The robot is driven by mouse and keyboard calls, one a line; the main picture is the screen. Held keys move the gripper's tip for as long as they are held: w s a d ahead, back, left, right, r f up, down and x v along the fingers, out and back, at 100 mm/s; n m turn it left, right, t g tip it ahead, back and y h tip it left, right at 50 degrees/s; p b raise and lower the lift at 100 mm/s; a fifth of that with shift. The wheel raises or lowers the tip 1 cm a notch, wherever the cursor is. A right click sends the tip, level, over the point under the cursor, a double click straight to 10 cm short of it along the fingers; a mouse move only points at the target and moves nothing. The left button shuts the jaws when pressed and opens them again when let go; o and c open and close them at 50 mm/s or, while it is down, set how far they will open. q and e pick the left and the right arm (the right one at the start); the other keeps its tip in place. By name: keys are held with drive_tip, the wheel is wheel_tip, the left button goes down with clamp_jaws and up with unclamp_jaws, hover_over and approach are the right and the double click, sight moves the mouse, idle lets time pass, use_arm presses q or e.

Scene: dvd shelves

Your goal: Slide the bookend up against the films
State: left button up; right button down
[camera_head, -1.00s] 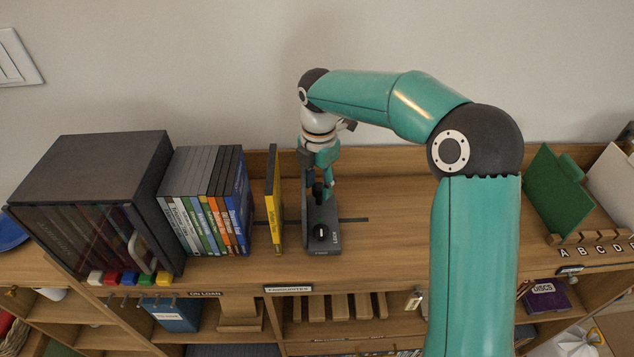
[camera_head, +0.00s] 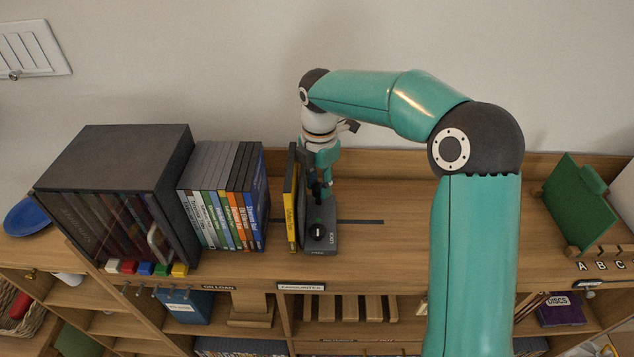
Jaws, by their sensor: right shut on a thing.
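The films (camera_head: 225,205) stand upright in a row on the shelf top, right of a dark disc box. A yellow film case (camera_head: 290,208) stands apart, with a gap between it and the row. The dark grey bookend (camera_head: 321,240) is just right of the yellow case, its upright plate very close to it; I cannot tell whether they touch. My right gripper (camera_head: 318,190) comes down from above and is shut on the bookend; the fingertips are partly hidden. My left gripper is not in view.
The dark disc box (camera_head: 115,150) stands left of the films. A dark slot line (camera_head: 365,221) runs along the shelf top right of the bookend. A green panel (camera_head: 575,205) stands at the right. The wall is close behind.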

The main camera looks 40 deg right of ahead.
drive_tip(key=shift+d+r, duration=0.1)
drive_tip(key=shift+d, duration=0.1)
drive_tip(key=c, duration=0.8)
unclamp_jaws()
wheel_tip(320, 180, up, 12)
drive_tip(key=shift+f, duration=0.1)
